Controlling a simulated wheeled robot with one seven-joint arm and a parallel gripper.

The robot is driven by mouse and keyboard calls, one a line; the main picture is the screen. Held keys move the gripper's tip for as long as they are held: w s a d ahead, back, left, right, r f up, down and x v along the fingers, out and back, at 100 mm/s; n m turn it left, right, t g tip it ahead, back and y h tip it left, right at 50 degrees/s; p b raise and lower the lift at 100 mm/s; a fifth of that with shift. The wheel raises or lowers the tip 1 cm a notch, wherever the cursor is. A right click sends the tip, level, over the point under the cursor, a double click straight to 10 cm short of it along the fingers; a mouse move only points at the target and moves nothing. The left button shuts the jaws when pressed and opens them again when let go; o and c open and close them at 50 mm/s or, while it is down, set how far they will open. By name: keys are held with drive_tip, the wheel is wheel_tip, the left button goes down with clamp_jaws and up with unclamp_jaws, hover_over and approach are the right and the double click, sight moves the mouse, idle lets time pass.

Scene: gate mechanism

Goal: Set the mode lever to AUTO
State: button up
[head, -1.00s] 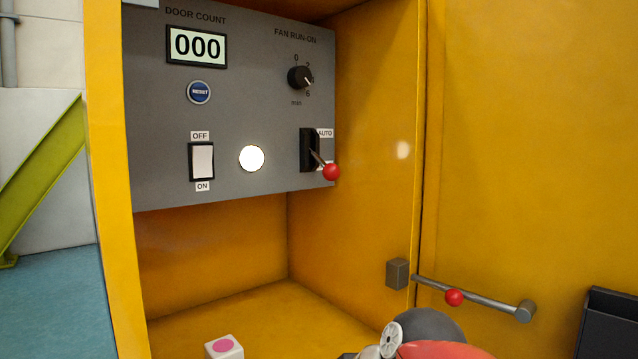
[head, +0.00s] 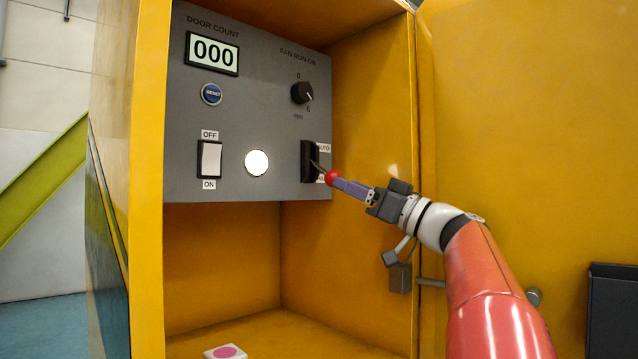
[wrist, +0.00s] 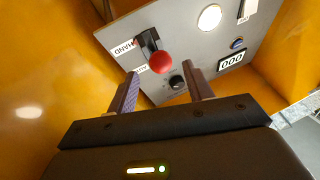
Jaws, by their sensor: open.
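The mode lever is a thin stem with a red ball (head: 330,177), coming out of a black slotted plate (head: 307,160) at the right of the grey panel. In the head view the stem slants outward and down from the slot. An AUTO label (head: 324,148) sits at the slot's upper right; the lower label is mostly hidden. The wrist view shows a HAND label (wrist: 123,47) at the other end. My gripper (wrist: 162,73) is open, its two purple fingers either side of the red ball (wrist: 162,62), which appears just beyond the tips. I cannot tell whether they touch.
The panel (head: 235,175) also carries a fan knob (head: 302,93), a blue reset button (head: 211,94), a white rocker switch (head: 209,159) and a lit round lamp (head: 257,162). The yellow cabinet wall (head: 365,120) is close on the right. A pink-topped block (head: 226,352) lies below.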

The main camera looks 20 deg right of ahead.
sight(325, 171)
drive_tip(key=p+x, duration=0.1)
drive_tip(key=x, duration=0.6)
drive_tip(key=shift+w+a+p, duration=0.1)
drive_tip(key=shift+w+p, duration=0.05)
drive_tip(key=shift+p, duration=0.15)
clamp_jaws()
